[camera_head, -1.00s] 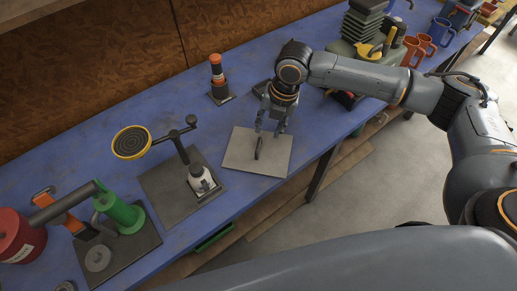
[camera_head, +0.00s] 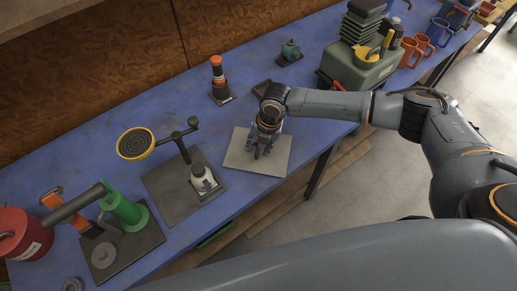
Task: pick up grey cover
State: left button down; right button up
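The grey cover (camera_head: 272,164) is a flat, light grey square plate with a dark upright handle on top. It lies on the blue bench near its front edge, in the middle of the head view. My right gripper (camera_head: 258,150) points down over the cover, close to its handle. Its fingers look spread, one to each side of the handle, which they mostly hide. I cannot see whether they touch it. My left gripper is not in view.
A dark plate (camera_head: 158,189) with a white bottle and a stand with a yellow-rimmed disc (camera_head: 136,144) is on the left. An orange-and-black item (camera_head: 218,80) stands behind the cover.

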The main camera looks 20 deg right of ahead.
grip_shut()
